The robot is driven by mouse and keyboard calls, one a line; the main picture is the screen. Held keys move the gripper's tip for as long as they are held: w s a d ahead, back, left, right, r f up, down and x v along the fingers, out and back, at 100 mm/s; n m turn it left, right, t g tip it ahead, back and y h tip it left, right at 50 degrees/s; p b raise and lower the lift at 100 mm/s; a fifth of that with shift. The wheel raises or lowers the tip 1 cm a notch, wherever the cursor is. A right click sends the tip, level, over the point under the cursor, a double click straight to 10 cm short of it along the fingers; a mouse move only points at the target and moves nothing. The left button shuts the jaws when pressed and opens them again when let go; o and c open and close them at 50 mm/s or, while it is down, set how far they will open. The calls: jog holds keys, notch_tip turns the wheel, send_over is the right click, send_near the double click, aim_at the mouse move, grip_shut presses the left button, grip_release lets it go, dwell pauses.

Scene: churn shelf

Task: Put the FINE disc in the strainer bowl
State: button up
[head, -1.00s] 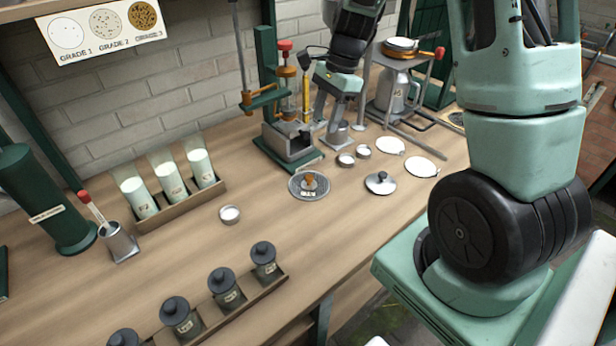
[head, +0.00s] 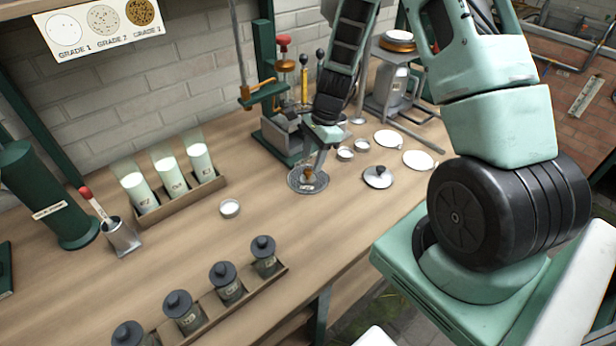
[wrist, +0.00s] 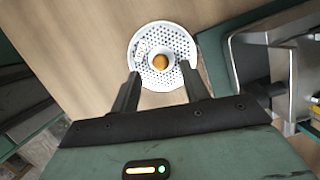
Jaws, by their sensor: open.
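A round perforated metal disc (head: 297,186) with an orange knob and a small label lies on the bench. It also shows in the wrist view (wrist: 145,66); the label is too small to read, so I cannot tell if it says FINE. My gripper (head: 313,166) is open above this disc.
A lid with a dark knob (head: 377,177) and white round plates (head: 418,160) lie to the right. A press (head: 283,135) stands behind my gripper. Small white cups (head: 345,153) sit close by. Lidded jars (head: 225,283) line the front; the bench between is mostly clear.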

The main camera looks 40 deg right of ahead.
aim_at(308, 170)
jog(key=shift+x, duration=1.85)
grip_shut()
jog(key=shift+w+r, duration=0.1)
